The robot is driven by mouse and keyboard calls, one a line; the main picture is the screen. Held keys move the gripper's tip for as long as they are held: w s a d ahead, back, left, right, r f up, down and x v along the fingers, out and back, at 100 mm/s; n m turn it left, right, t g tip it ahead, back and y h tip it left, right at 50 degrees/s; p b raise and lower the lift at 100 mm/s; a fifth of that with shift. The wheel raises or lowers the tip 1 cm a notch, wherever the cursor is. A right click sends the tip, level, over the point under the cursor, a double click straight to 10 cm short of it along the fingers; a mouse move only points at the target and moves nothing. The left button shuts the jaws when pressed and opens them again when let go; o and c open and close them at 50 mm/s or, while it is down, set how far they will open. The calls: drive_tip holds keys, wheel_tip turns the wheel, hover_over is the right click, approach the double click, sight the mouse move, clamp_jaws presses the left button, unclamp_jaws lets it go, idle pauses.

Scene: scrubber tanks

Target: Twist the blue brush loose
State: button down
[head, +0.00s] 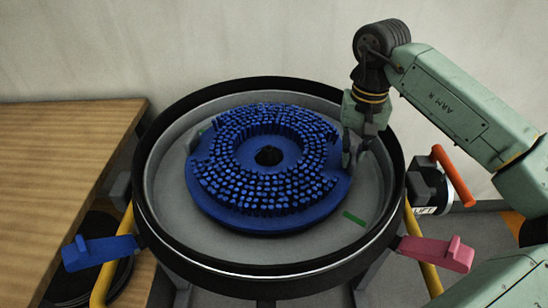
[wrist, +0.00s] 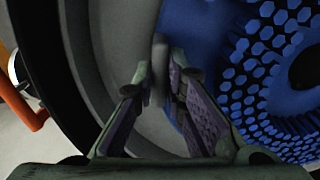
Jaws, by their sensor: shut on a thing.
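The blue brush (head: 262,215) is a round disc with rings of bristles facing up and a dark hole in its centre. It lies inside the round, black-rimmed tank (head: 168,226). My gripper (head: 348,158) reaches down inside the rim at the brush's right edge. In the wrist view, the fingers of my gripper (wrist: 164,82) close around a grey upright piece (wrist: 160,58) at the edge of the blue brush (wrist: 187,28). The fingers partly hide the grip, and whether the grey piece belongs to the brush cannot be made out.
A green mark (head: 354,218) lies on the tank floor, right of the brush. A blue lever (head: 100,252) and a pink lever (head: 437,252) stick out in front. An orange handle (head: 453,176) stands at right. A wooden table (head: 60,165) is at left.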

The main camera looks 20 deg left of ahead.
drive_tip(key=shift+w, duration=0.15)
idle(0.3)
drive_tip(key=shift+w+a+n, duration=0.2)
drive_tip(key=shift+w+n, duration=0.3)
drive_tip(key=c, duration=1.6)
unclamp_jaws()
drive_tip(key=shift+o, duration=0.2)
drive_tip(key=shift+d+f, duration=0.1)
wheel_tip(320, 180, up, 12)
